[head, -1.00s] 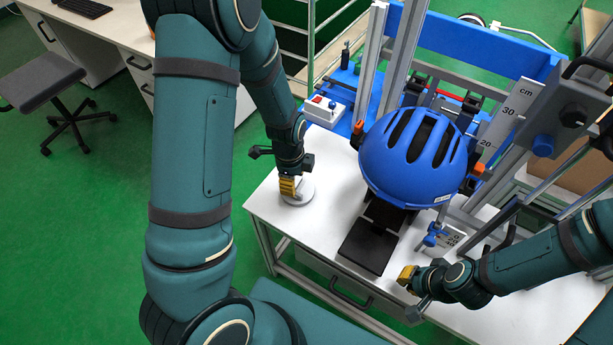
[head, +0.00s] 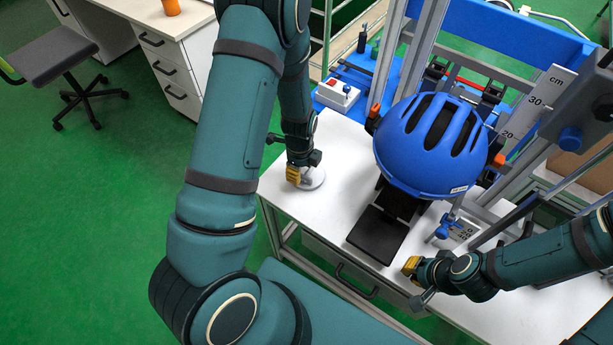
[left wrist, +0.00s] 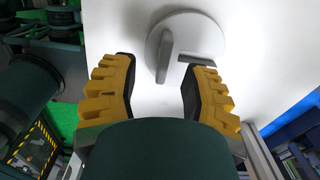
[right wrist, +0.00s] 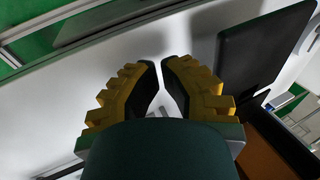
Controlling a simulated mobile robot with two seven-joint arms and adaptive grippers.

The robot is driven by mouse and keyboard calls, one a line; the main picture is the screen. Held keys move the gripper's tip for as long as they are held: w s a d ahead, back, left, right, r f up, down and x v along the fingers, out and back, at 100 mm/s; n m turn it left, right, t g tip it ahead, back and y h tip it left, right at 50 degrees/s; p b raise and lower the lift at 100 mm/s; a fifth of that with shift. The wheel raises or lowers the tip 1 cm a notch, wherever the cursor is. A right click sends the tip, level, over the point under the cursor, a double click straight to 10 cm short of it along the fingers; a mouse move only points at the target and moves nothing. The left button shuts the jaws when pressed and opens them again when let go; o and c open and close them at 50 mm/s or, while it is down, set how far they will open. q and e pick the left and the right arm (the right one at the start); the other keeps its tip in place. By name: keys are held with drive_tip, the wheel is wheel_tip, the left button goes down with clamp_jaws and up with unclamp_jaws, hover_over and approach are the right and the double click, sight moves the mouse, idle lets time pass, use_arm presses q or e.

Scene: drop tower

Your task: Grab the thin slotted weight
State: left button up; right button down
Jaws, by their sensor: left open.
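The thin slotted weight is a flat light-grey disc (head: 314,180) lying on the white table near its left edge. In the left wrist view the disc (left wrist: 192,32) shows a grey upright tab and a dark slot. My left gripper (head: 293,175) is low over the table at the disc's left side. In the left wrist view its yellow fingers (left wrist: 157,80) are apart and empty, with the disc just beyond the fingertips. My right gripper (head: 411,265) is at the table's front edge. Its fingertips (right wrist: 160,62) nearly meet, with nothing seen between them.
A blue helmet (head: 425,140) sits in the drop tower, above a black plate (head: 377,236) on the table. A white switch box (head: 337,95) stands behind the weight. A height scale (head: 540,100) rises at the right. Table around the weight (head: 345,150) is clear.

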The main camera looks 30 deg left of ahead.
sight(303, 175)
use_arm(q)
drive_tip(key=f, duration=0.2)
drive_tip(key=f+b, duration=0.1)
drive_tip(key=f, duration=0.1)
drive_tip(key=shift+w+d, duration=0.2)
drive_tip(key=shift+w, duration=0.05)
drive_tip(key=shift+c, duration=0.3)
clamp_jaws()
